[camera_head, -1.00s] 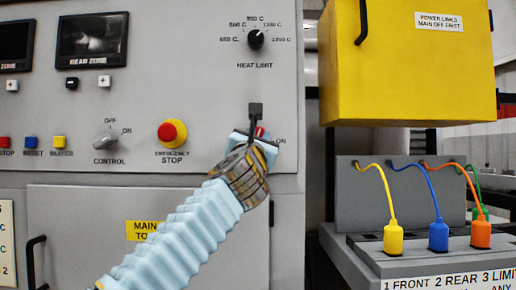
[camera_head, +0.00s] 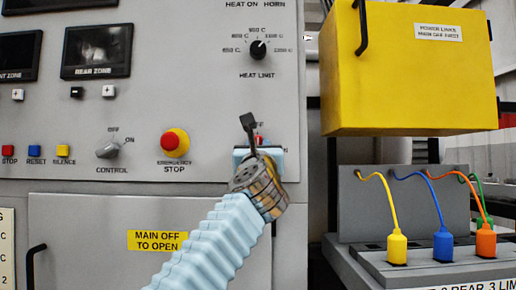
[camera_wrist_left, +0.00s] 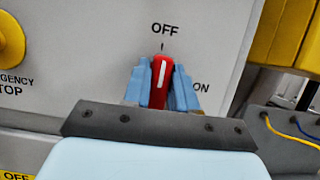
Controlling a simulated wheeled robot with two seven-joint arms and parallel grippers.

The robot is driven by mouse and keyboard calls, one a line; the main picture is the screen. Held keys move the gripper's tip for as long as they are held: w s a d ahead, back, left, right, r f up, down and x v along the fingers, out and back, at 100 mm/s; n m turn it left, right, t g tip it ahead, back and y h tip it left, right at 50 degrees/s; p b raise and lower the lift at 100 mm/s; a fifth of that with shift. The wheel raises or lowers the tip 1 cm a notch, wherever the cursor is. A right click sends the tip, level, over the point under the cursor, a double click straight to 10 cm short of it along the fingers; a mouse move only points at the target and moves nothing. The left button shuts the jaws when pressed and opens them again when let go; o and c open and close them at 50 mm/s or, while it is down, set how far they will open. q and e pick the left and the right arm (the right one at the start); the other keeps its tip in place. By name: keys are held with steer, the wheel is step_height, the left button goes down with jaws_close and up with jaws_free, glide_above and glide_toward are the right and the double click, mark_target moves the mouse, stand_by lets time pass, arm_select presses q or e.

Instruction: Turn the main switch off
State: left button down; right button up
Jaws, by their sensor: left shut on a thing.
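The main switch (camera_wrist_left: 162,76) is a red handle with a white line. In the left wrist view it stands nearly upright, its line pointing up toward the OFF mark, with ON to its right. My left gripper (camera_wrist_left: 161,88) is shut on the red handle, one blue finger on each side of it. In the head view only a bit of the red switch (camera_head: 260,141) shows, as my left gripper (camera_head: 257,150) and its wrist cover most of it. My right gripper is not in view.
The emergency stop (camera_head: 174,143) and the grey control knob (camera_head: 108,149) are left of my gripper on the panel. The yellow box (camera_head: 408,75) and the yellow, blue and orange plugs (camera_head: 441,245) are at the right. A door with a "main off to open" label (camera_head: 157,240) is below.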

arm_select(q)
steer(key=shift+f, duration=0.1)
steer(key=c, duration=1)
jaws_free()
steer(key=b+v, duration=0.8)
steer(key=v, duration=0.5)
steer(key=shift+s+f+b, duration=0.15)
steer(key=shift+s+b, duration=0.2)
